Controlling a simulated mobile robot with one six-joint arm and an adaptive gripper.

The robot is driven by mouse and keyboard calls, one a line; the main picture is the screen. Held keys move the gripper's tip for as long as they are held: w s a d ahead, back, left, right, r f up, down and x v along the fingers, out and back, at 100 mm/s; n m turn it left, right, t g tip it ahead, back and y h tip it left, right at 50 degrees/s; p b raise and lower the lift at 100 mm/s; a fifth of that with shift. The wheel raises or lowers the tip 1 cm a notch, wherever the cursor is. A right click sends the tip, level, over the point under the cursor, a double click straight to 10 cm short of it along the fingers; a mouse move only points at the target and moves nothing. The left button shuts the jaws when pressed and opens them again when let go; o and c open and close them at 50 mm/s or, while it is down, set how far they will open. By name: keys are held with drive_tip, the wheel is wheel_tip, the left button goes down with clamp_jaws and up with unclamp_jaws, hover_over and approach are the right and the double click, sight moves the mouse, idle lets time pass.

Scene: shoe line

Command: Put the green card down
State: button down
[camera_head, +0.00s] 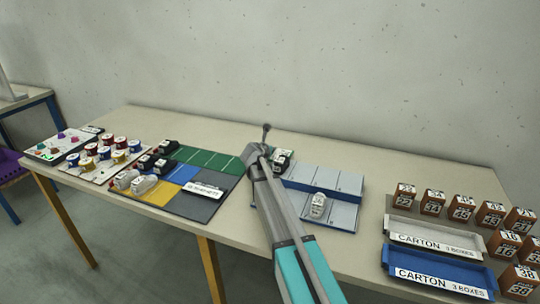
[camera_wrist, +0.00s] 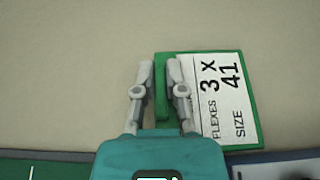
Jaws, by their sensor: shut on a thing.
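The green card (camera_wrist: 249,128) has a white label reading "FLEXES 3 X" and "SIZE 41" and shows right of centre in the wrist view. A green upright grip stands at its left edge. My gripper (camera_wrist: 161,78) is shut on that grip, one finger on each side. In the head view my gripper (camera_head: 264,148) is over the back of the table, between the green mat and the grey-blue panels. My arm and a dark shoe hide most of the card there. I cannot tell whether the card touches the table.
A green, blue, yellow and grey mat (camera_head: 215,160) with shoes lies left. Grey-blue panels (camera_head: 343,182) with a pale shoe lie right. Carton trays (camera_head: 433,237) and several brown boxes (camera_head: 433,201) stand far right. The table (camera_head: 330,143) behind is bare.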

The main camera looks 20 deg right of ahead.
drive_tip(key=shift+f+b, duration=0.35)
drive_tip(key=shift+f, duration=0.3)
drive_tip(key=shift+f, duration=0.15)
drive_tip(key=c, duration=0.7)
unclamp_jaws()
drive_tip(key=shift+r, duration=0.25)
drive_tip(key=p+v, duration=0.4)
drive_tip(key=v, duration=0.8)
drive_tip(key=shift+p, duration=0.35)
